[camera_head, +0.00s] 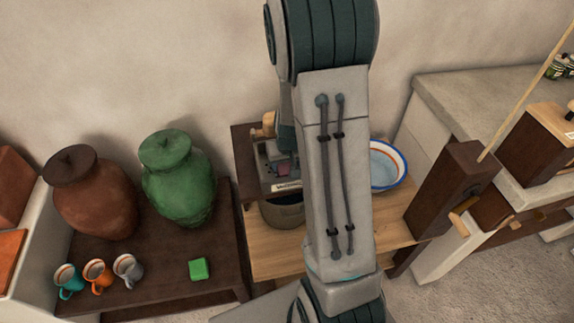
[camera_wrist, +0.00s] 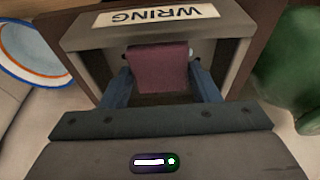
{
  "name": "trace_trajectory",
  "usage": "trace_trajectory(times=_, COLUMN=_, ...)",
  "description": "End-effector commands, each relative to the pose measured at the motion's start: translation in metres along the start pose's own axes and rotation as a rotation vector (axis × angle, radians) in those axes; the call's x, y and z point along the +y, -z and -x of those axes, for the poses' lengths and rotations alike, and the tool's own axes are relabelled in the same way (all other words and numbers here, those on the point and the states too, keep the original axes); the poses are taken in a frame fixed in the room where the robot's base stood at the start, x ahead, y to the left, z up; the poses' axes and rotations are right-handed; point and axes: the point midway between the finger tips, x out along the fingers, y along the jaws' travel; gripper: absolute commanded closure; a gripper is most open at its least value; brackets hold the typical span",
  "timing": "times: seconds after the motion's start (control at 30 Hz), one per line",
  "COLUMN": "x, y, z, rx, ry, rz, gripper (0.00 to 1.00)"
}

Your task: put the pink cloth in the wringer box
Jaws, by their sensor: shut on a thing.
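The pink cloth (camera_wrist: 158,72) is a folded, dark pink block in the wrist view, with one finger of my gripper (camera_wrist: 160,84) on each side of it. My gripper is shut on it. The cloth is at the open mouth of the grey wringer box (camera_wrist: 232,48), which bears a WRING label. I cannot tell whether it touches the box floor. In the head view the cloth (camera_head: 284,170) shows inside the wringer box (camera_head: 267,184), left of my arm. My arm hides much of the box's right side and my gripper there.
A dark bucket (camera_head: 282,214) stands below the box. A blue-and-red-rimmed white basin (camera_head: 385,165) is at the right. A green jar (camera_head: 178,182), brown jar (camera_head: 93,198), several mugs (camera_head: 98,273) and a green block (camera_head: 199,269) are on the left table.

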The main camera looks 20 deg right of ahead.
Motion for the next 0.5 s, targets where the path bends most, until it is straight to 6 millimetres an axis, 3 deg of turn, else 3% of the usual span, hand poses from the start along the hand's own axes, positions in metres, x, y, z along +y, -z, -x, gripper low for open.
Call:
trace_trajectory(times=0.27, x=0.0000, y=-0.0010, z=-0.0039, rx=0.001, ry=0.000, rz=0.000, gripper=0.75)
trace_trajectory(times=0.3, x=0.0000, y=-0.0006, z=-0.0021, rx=0.000, ry=0.000, rz=0.000, gripper=0.34)
trace_trajectory(times=0.33, x=0.0000, y=-0.0006, z=-0.0020, rx=0.000, ry=0.000, rz=0.000, gripper=0.25)
trace_trajectory(times=0.5, x=0.0001, y=-0.0006, z=-0.0020, rx=0.000, ry=0.000, rz=0.000, gripper=0.23)
